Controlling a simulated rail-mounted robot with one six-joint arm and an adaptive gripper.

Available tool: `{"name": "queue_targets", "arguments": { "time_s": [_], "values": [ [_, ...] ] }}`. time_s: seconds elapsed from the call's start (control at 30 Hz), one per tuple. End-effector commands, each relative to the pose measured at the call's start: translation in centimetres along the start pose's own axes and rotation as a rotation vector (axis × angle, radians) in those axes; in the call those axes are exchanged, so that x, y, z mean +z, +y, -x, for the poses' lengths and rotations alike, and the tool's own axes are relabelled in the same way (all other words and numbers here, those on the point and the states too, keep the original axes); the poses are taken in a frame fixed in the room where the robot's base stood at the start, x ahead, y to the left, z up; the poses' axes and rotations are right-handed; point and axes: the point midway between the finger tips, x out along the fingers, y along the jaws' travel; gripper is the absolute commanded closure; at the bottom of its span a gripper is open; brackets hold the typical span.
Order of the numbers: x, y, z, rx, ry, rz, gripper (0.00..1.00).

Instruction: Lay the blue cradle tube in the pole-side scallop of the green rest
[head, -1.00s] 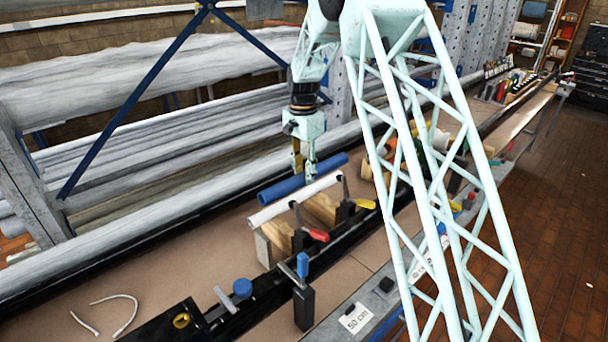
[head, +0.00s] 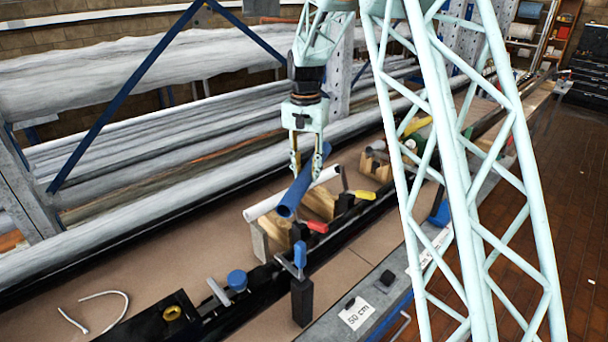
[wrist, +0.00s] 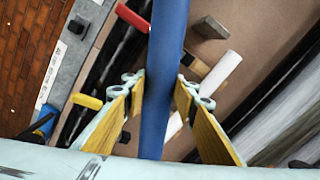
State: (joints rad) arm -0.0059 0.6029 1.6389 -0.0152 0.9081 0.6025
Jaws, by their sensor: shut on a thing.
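The blue cradle tube (head: 293,195) is held between the fingers of my gripper (head: 306,170). In the head view it slants over the white pole (head: 262,208), crossing its line at an angle; the gap between them is hard to judge. In the wrist view the blue tube (wrist: 166,60) runs down the middle between the two yellow-padded fingers, and the white pole (wrist: 217,76) passes behind it.
Wooden blocks (head: 278,231) stand under the pole. Clamps with a red handle (head: 317,227), a yellow handle (head: 363,194) and a blue handle (head: 300,254) stand close by. A wooden block with notches (head: 375,165) is farther back.

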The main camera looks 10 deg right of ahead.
Motion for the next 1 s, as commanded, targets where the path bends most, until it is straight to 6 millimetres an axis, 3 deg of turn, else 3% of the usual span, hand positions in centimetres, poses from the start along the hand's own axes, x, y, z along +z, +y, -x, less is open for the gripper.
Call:
{"name": "queue_targets", "arguments": {
  "time_s": [0.6, 1.0],
  "values": [
    [7.3, 5.0, -0.2, 0.001, 0.009, 0.501, 0.89],
    [8.6, 5.8, -0.1, 0.002, 0.01, 0.59, 0.89]
  ]
}}
